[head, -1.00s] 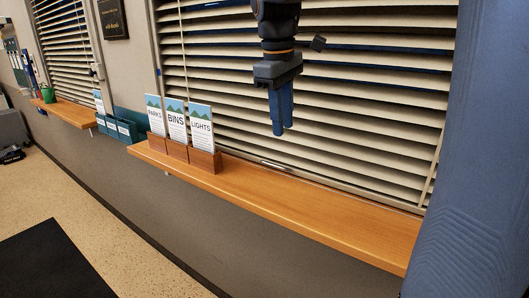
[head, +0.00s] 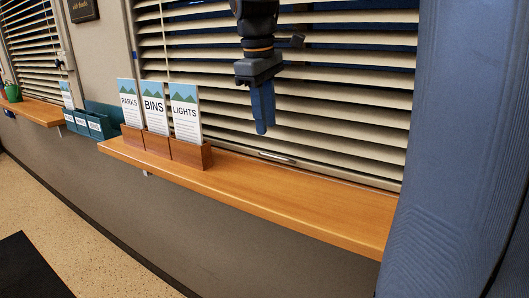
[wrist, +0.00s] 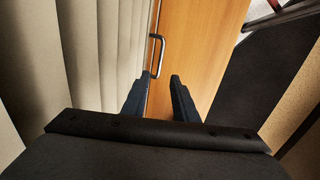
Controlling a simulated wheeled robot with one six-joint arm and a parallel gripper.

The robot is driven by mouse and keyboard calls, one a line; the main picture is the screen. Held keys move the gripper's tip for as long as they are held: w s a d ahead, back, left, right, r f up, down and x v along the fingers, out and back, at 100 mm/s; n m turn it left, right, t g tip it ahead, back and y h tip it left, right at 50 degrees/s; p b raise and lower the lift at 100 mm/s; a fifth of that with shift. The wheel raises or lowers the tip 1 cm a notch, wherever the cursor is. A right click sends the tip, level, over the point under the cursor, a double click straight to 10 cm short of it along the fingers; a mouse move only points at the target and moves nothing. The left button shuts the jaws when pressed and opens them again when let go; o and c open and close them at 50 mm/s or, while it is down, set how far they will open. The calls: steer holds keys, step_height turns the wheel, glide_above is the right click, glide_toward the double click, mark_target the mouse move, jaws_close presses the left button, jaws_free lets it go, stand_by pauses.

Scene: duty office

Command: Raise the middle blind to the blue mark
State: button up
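The blind (head: 330,105) in front of me has cream slats and hangs down close to the sill. It also fills the left of the wrist view (wrist: 85,60). A silver bar handle (head: 277,157) sits low on it, just above the sill. The handle shows in the wrist view (wrist: 156,55) beyond my fingertips. My gripper (head: 262,130) points down in front of the slats, above and slightly left of the handle. In the wrist view its two fingers (wrist: 159,92) are apart with nothing between them.
The wooden sill (head: 270,195) juts out below the blind. Leaflet holders (head: 160,147) labelled PARKS, BINS and LIGHTS stand on its left part; its right part is bare. Teal boxes (head: 97,125) and another blind (head: 37,50) are farther left.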

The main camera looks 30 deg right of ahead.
steer(key=shift+w+d+f, duration=0.1)
steer(key=shift+d+f, duration=0.1)
steer(key=shift+f, duration=1.1)
steer(key=shift+w+d+f, duration=0.15)
steer(key=shift+d+f, duration=0.1)
steer(key=shift+f, duration=1)
steer(key=shift+w+d+f, duration=0.1)
steer(key=shift+d+f, duration=0.1)
steer(key=shift+f, duration=1.1)
jaws_close()
